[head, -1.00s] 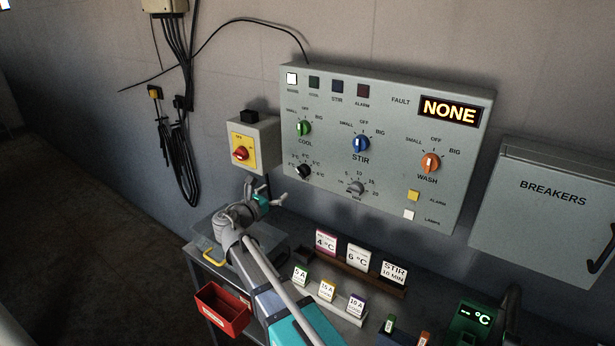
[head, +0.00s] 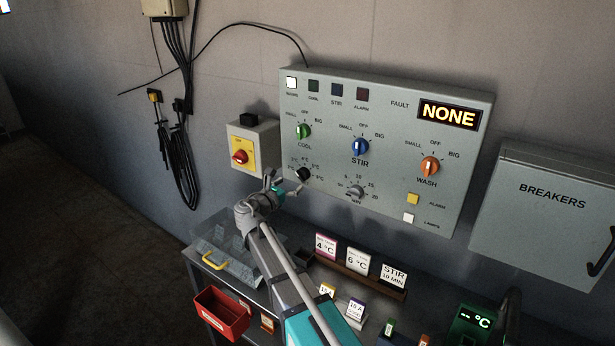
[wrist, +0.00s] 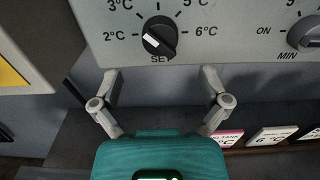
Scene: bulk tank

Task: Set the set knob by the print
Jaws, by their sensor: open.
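The set knob (wrist: 160,36) is black, with SET printed under it and a temperature scale around it, 2 °C at left and 6 °C at right. Its white mark lies on the left-lower part of its face. In the head view the knob (head: 303,174) sits low on the panel's left side. My gripper (wrist: 161,76) is open and empty, its fingers just below the knob, one to each side and apart from it. In the head view my gripper (head: 274,182) is left of the knob. Printed cards stand below: a pink-topped 4 °C card (head: 326,246), a 6 °C card (head: 358,260) and a STIR 10 MIN card (head: 393,274).
The grey panel (head: 390,110) also carries cool, stir (head: 360,146) and wash (head: 430,166) knobs and a grey knob (head: 356,192) right of the set knob. A red-and-yellow switch box (head: 262,136) stands close at left. The fault display (head: 448,114) reads NONE.

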